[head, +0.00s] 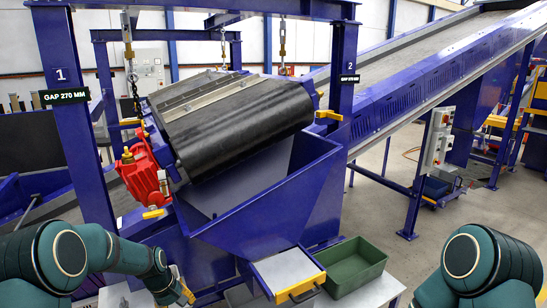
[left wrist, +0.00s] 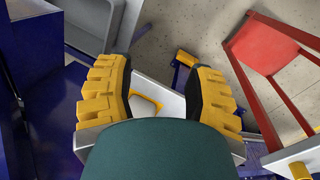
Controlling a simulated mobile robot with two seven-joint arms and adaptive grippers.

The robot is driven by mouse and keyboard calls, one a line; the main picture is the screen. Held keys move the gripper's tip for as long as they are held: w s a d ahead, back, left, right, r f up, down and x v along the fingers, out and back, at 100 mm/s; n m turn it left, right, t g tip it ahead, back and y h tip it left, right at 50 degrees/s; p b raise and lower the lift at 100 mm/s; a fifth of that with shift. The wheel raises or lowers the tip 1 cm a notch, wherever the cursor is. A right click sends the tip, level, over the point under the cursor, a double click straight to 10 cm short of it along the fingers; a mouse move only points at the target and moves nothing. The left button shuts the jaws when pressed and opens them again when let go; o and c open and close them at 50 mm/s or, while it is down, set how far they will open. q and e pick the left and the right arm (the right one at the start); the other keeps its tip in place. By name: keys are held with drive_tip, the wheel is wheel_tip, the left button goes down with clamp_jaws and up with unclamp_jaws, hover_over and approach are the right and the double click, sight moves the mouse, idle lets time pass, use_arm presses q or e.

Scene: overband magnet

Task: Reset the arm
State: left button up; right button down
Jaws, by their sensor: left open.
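My left arm (head: 70,250) comes in at the lower left of the head view, dark green, bent, with its forearm reaching right. My left gripper (head: 184,291) is at its end, low in front of the blue machine frame and left of the drawer-like tray. In the left wrist view the left gripper (left wrist: 163,100) has its two yellow-padded fingers spread apart, with nothing held between them. A yellow handle (left wrist: 147,102) on a light grey surface shows beyond the fingers. My right arm (head: 478,262) shows only in part at the lower right; its gripper is out of view.
The black-belted magnet (head: 235,120) hangs on chains above a blue chute (head: 280,200). A metal tray with a yellow front (head: 300,287) and a green bin (head: 350,268) stand in front. A red chair-like frame (left wrist: 260,50) is on the floor in the wrist view.

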use_arm(q)
drive_tip(key=s+d+f+m+h+b, duration=0.15)
drive_tip(key=s+d+f+m, duration=0.25)
drive_tip(key=s+d+f, duration=0.65)
drive_tip(key=s+d+f+m+b, duration=0.1)
drive_tip(key=s+d+f, duration=0.1)
drive_tip(key=s, duration=0.5)
drive_tip(key=s+d+f+m+b, duration=0.1)
drive_tip(key=s+d+m, duration=0.1)
drive_tip(key=s+d, duration=0.2)
drive_tip(key=s, duration=0.3)
drive_tip(key=shift+s+d+f+t, duration=0.3)
drive_tip(key=shift+f, duration=0.1)
